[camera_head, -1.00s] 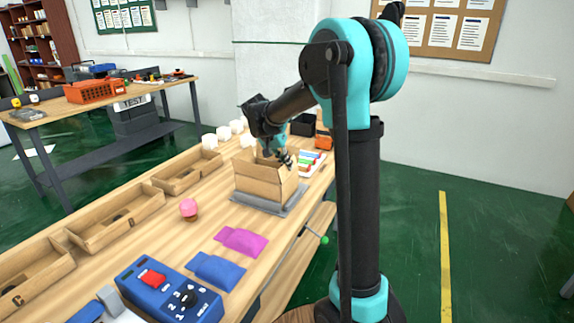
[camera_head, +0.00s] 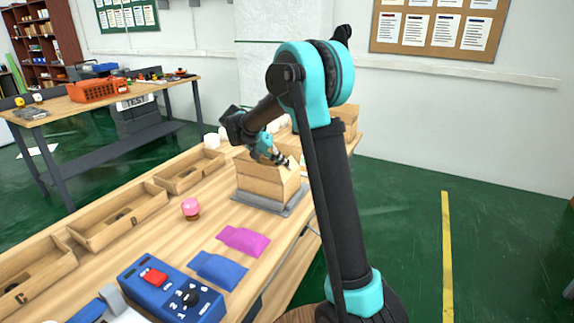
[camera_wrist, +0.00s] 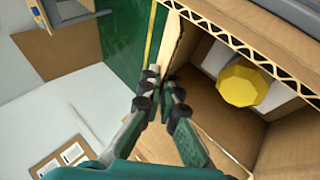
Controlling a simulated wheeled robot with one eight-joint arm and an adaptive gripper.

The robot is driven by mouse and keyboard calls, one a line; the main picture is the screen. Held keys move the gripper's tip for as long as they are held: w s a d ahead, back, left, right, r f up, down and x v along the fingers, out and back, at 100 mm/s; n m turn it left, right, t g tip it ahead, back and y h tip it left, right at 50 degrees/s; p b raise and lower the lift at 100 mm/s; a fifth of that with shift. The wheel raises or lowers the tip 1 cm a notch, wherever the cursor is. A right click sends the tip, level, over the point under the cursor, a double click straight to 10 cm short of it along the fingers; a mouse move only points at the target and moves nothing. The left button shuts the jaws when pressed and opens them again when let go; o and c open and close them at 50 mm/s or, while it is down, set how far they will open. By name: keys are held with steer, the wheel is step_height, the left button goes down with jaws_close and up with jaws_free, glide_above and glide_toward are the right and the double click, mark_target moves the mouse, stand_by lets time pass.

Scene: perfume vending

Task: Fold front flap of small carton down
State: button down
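The small carton (camera_head: 262,188) stands on a grey plate on the workbench in the head view, with a flap standing up at its top. In the wrist view I look into the open carton (camera_wrist: 225,125); a yellow many-sided thing (camera_wrist: 243,83) lies inside. One narrow cardboard flap (camera_wrist: 171,45) reaches to my fingertips. My gripper (camera_wrist: 160,84) is at this flap's edge, its fingertips close together. Whether they pinch the flap or only touch it cannot be told. In the head view my gripper (camera_head: 280,160) is at the carton's top opening.
The grey plate (camera_head: 268,205) extends around the carton's base. In front lie a pink pouch (camera_head: 243,240), a blue pouch (camera_head: 217,269) and a blue control box (camera_head: 165,292). A pink-topped bottle (camera_head: 190,208) and wooden trays (camera_head: 120,217) stand to the left.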

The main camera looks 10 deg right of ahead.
steer(key=shift+w+a+f+n+g+h, duration=0.2)
steer(key=shift+f+g+h, duration=0.1)
steer(key=shift+h, duration=0.25)
steer(key=shift+w+a+f+n+g+h, duration=0.1)
steer(key=shift+a+f+g+h, duration=0.15)
steer(key=shift+h, duration=0.3)
steer(key=c, duration=1.8)
jaws_free()
steer(key=shift+d, duration=0.1)
steer(key=shift+r, duration=0.15)
step_height(320, 180, up, 10)
steer(key=shift+f, duration=0.1)
